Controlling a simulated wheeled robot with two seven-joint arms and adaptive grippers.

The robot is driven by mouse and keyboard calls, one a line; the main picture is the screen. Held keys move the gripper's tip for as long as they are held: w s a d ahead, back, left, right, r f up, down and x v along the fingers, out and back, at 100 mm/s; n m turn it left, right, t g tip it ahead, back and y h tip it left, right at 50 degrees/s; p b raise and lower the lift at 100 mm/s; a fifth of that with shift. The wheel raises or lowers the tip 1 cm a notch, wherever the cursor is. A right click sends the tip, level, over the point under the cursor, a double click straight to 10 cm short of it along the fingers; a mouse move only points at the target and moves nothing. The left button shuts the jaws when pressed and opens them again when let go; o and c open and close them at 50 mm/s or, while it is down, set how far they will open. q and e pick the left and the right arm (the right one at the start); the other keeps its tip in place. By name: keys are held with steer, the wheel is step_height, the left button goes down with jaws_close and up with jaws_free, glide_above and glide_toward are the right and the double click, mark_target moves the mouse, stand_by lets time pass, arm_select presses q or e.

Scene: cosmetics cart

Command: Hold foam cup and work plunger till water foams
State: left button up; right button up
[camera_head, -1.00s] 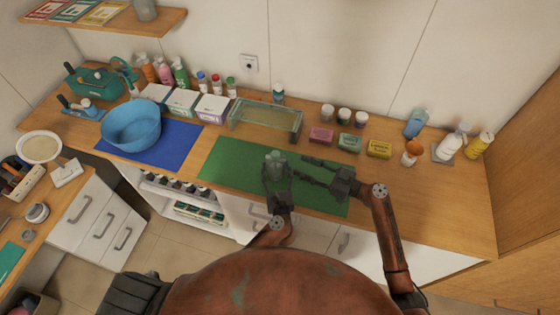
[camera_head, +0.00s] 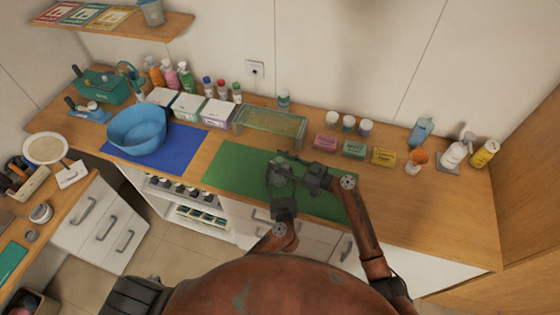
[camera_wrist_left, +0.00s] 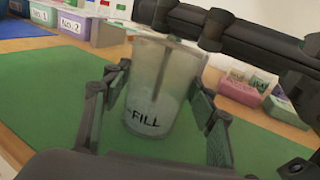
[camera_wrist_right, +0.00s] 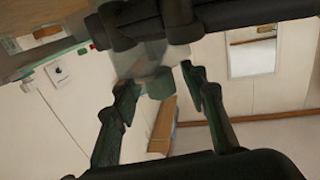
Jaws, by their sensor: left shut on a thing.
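The foam cup (camera_wrist_left: 150,95) is clear, marked FILL, and stands upright over the green mat (camera_head: 232,170). A thin plunger rod (camera_wrist_left: 158,78) runs down inside it. Its lower part looks paler; I cannot tell water from foam. My left gripper (camera_head: 281,184) is shut around the cup's sides, with a finger on each side in the left wrist view. My right gripper (camera_head: 288,164) is at the cup's top, its fingers reaching in from the right. In the right wrist view its fingers are apart, with a dull green knob (camera_wrist_right: 160,84) between or just beyond them. The cup's rim is partly hidden.
A glass tray (camera_head: 270,133) stands behind the mat. Soap boxes, including a yellow one (camera_head: 384,157), and small jars stand to the right. A blue basin (camera_head: 137,130) sits on a blue mat at left.

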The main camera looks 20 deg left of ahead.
steer(key=shift+c, duration=0.5)
jaws_close()
